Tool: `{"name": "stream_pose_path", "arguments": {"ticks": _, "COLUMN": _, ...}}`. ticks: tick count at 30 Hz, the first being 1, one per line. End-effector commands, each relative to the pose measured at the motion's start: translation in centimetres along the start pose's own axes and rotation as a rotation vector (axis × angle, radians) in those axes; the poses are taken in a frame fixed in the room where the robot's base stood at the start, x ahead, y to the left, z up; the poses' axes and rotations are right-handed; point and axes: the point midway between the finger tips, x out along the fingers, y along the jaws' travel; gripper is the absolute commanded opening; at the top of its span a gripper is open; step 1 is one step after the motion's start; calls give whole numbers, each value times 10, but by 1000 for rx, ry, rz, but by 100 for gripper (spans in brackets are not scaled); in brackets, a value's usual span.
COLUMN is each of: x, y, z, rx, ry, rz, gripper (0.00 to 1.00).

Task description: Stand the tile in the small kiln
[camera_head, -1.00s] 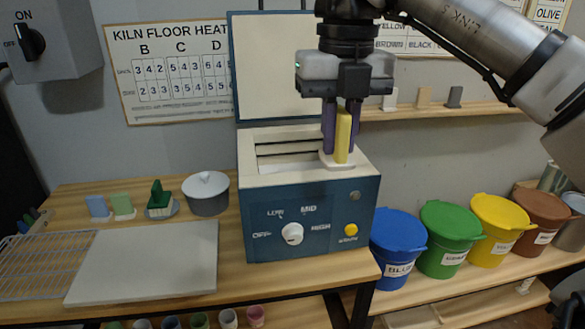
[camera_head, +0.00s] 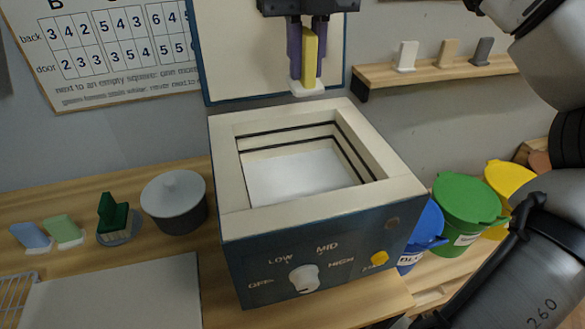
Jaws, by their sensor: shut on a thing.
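My gripper (camera_head: 304,62) has purple fingers and is shut on a yellow tile (camera_head: 309,58) with a white foot at its lower end. It holds the tile upright in the air, in front of the raised lid and above the back of the small kiln. The small kiln (camera_head: 232,178) is a blue box with a thick cream rim. Its lid (camera_head: 240,62) stands open behind it. The chamber looks empty, with a pale flat floor (camera_head: 300,177) and dark grooves around the inner walls. The kiln's white knob (camera_head: 304,278) and yellow button (camera_head: 379,258) are on its front.
A blue tile (camera_head: 30,236), a green tile (camera_head: 65,230), a green brush-like thing (camera_head: 113,213) on a dish and a lidded grey pot (camera_head: 176,200) stand left of the kiln. A wall shelf (camera_head: 440,70) holds three small tiles. Coloured buckets (camera_head: 466,205) are at right.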

Motion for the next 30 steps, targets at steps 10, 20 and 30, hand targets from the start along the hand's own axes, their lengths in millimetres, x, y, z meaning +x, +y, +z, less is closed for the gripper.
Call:
{"name": "stream_pose_path", "arguments": {"ticks": 10, "x": 46, "y": 0, "z": 0, "rx": -3, "ry": 3, "rz": 0, "gripper": 0}}
{"name": "stream_pose_path", "arguments": {"ticks": 20, "x": 130, "y": 0, "z": -1, "rx": -2, "ry": 2, "rz": 0, "gripper": 0}}
{"name": "stream_pose_path", "arguments": {"ticks": 30, "x": 164, "y": 0, "z": 0, "rx": 0, "ry": 0, "rz": -1, "gripper": 0}}
